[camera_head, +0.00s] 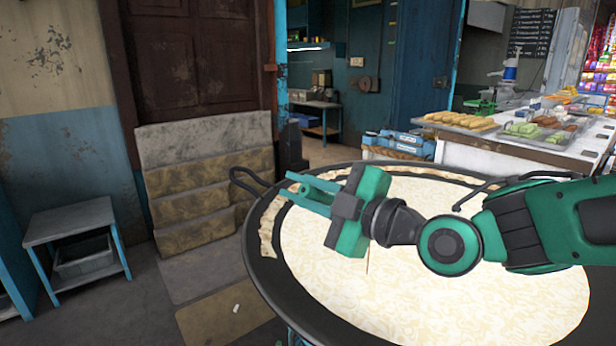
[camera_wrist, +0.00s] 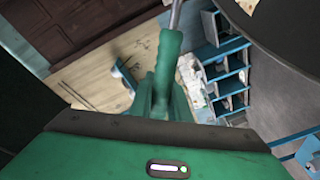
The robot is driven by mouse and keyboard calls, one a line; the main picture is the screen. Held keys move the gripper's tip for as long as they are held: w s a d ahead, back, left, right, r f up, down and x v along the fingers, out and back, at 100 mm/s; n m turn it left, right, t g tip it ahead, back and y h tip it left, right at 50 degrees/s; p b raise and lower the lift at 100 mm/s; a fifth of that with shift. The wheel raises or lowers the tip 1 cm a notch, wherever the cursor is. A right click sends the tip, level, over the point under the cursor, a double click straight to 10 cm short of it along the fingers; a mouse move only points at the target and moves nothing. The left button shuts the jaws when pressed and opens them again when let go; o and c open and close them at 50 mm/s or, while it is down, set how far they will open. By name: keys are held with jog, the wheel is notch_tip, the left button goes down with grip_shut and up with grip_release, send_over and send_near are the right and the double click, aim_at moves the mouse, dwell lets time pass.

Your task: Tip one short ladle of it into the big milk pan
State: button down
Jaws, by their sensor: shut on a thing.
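The big milk pan (camera_head: 264,285) is wide, dark and round, with pale, mottled milk (camera_head: 440,300) across it. My gripper (camera_head: 304,190) is above the pan's left part, its green fingers pointing left near the rim and a loop handle. The rod looks like the ladle's handle. The ladle's bowl does not show in either view, so I cannot tell whether it holds milk.
Stone steps (camera_head: 205,185) and a brown door stand behind the pan on the left. A small grey-topped table (camera_head: 70,220) stands at far left. A counter with food trays (camera_head: 460,122) is at the back right.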

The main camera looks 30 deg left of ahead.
jog(key=s+f+n, duration=0.3)
jog(key=f+n, duration=0.1)
jog(key=f, duration=0.3)
jog(key=shift+s+a+f, duration=0.15)
jog(key=shift+s+a, duration=0.15)
jog(key=shift+a, duration=0.05)
dwell(0.7)
